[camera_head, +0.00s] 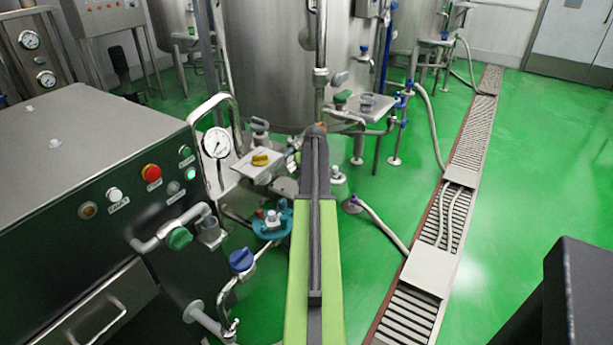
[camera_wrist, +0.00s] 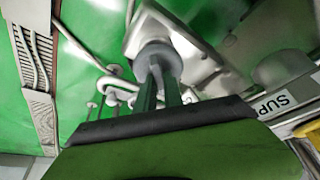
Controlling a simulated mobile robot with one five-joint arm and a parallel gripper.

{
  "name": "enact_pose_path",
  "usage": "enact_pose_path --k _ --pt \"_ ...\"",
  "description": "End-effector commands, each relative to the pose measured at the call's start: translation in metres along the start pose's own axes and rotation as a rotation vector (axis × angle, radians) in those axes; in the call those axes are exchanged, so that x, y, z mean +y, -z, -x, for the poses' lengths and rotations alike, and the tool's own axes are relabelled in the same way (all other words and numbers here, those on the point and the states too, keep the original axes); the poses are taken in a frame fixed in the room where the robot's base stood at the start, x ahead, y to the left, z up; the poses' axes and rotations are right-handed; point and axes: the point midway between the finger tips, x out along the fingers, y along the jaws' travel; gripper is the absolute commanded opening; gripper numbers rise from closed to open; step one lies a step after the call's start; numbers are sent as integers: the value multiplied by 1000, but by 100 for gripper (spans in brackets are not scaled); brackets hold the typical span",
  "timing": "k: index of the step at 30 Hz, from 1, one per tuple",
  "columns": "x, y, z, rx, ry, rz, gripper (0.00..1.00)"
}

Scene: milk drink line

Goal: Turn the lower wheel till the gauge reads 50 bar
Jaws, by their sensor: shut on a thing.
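In the wrist view my gripper (camera_wrist: 160,88) has its two dark green fingers closed on a round grey wheel (camera_wrist: 157,57). The wheel sits against pale metal fittings. I cannot tell for sure that it is the lower wheel. In the head view my arm reaches forward and hides the gripper's fingers and the wheel. A round white gauge (camera_head: 216,143) stands on a pipe left of my arm. Its needle is too small to read surely.
A box with a yellow knob (camera_head: 261,158) is left of my arm's end. A steel cabinet (camera_head: 95,185) with buttons stands at left, with a blue-handled valve (camera_head: 241,260) beside it. A large tank (camera_head: 280,65) is behind. Green floor (camera_head: 510,190) is free at right, beyond the drain grate (camera_head: 468,140).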

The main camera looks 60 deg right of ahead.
Motion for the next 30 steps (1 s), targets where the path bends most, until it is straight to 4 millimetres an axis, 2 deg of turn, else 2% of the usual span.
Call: enact_pose_path --k 17,18,23,30 --pt "-1 0 0 -2 -14 -36 0" --pt "0 0 0 -2 -14 -36 13" --pt "0 0 0 -1 -14 -36 34" --pt "0 0 0 0 -15 -36 34"
